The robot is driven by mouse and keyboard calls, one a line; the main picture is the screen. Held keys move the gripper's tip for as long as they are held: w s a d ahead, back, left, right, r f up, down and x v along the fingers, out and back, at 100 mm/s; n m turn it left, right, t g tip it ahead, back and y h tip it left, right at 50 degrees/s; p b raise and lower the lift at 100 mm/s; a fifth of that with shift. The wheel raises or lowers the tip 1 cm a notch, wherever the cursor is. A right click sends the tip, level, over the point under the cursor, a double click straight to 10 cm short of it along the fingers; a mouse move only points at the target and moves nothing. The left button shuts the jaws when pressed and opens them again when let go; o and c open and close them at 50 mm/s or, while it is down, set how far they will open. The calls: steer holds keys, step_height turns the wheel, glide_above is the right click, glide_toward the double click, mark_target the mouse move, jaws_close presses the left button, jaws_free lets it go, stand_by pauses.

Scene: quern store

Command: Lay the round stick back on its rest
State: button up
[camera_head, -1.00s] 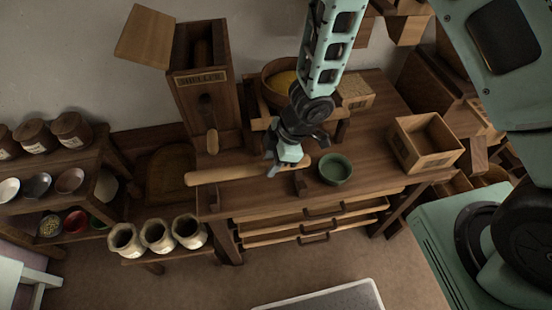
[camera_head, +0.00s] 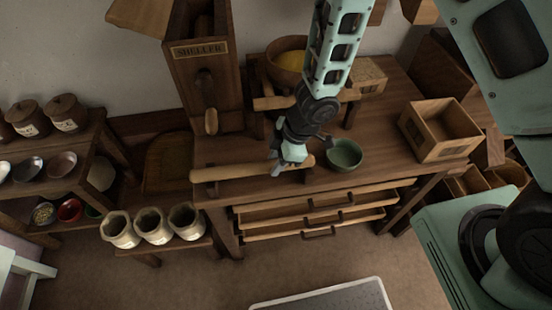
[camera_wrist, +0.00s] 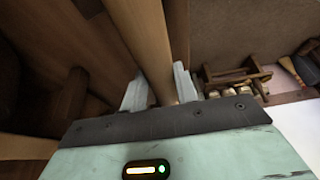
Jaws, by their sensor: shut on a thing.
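The round stick (camera_head: 235,172) is a long pale wooden rod. It lies across the picture along the front part of the dark wooden table (camera_head: 270,189). My gripper (camera_head: 289,158) is shut on it near its right end. In the wrist view, the stick (camera_wrist: 146,40) passes between the two pale fingers (camera_wrist: 160,90). A small dark wooden piece (camera_head: 308,175), perhaps part of the rest, shows just under the stick's right end. I cannot tell whether the stick touches it or the table. Any left support is not clearly seen.
A green bowl (camera_head: 345,154) stands just right of the gripper. An open wooden box (camera_head: 438,130) is at the table's right. The tall sheller (camera_head: 207,70) stands behind the stick's left part. Drawers (camera_head: 320,200) stand partly open below the front edge.

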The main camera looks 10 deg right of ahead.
steer(key=o, duration=1.2)
steer(key=shift+c, duration=0.2)
steer(key=p+v, duration=0.9)
steer(key=v, duration=0.8)
steer(key=shift+r, duration=0.25)
